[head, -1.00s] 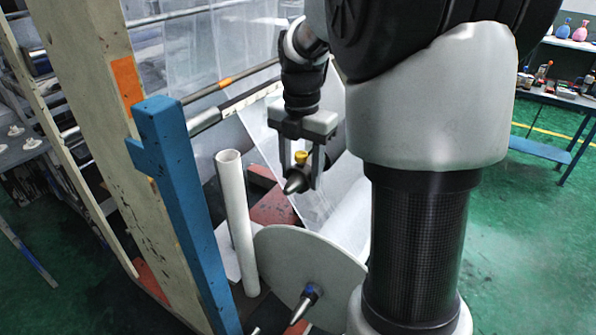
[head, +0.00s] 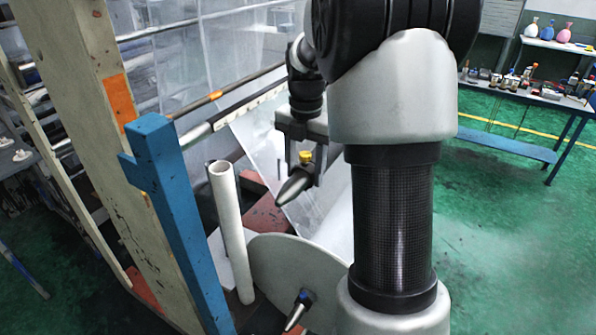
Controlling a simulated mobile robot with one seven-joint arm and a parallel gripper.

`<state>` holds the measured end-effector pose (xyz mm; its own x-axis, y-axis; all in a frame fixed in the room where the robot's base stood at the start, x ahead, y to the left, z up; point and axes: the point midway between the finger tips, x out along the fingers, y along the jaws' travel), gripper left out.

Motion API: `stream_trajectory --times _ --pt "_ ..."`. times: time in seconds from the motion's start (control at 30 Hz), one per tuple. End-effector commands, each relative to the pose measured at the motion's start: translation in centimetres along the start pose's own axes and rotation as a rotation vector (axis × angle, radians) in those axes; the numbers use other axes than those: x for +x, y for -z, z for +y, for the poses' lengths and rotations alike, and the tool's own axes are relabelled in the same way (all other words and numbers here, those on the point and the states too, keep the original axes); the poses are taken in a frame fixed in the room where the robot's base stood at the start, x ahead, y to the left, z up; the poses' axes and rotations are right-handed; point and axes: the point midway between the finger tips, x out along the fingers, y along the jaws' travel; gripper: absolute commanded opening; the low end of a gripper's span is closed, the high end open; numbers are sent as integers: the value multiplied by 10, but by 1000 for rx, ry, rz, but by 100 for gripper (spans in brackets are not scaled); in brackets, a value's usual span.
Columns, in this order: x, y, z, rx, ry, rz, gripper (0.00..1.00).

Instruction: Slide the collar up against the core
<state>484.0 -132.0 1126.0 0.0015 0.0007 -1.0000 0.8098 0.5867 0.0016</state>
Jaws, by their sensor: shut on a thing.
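The collar (head: 295,186) appears to be the dark grey, cone-shaped piece with a yellow knob (head: 306,157) on top. My gripper (head: 304,168) is shut on it, and its tip points to the lower left. A white tube, which looks like a core (head: 231,225), stands upright to the lower left of the gripper, apart from the collar in the picture. Whether the collar sits on a shaft, and what lies behind it, I cannot tell.
A blue post (head: 175,210) and a cream beam (head: 85,110) stand at the left. A pale round disc (head: 275,265) lies below the gripper, with a second cone (head: 297,312) with a blue part before it. Clear film (head: 260,150) hangs behind.

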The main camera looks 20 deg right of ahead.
Motion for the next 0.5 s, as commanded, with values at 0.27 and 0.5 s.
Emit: stream_trajectory --times 0.27,0.5 --pt "0 -8 0 0 -1 -2 18" --pt "0 -14 0 0 0 -1 18"
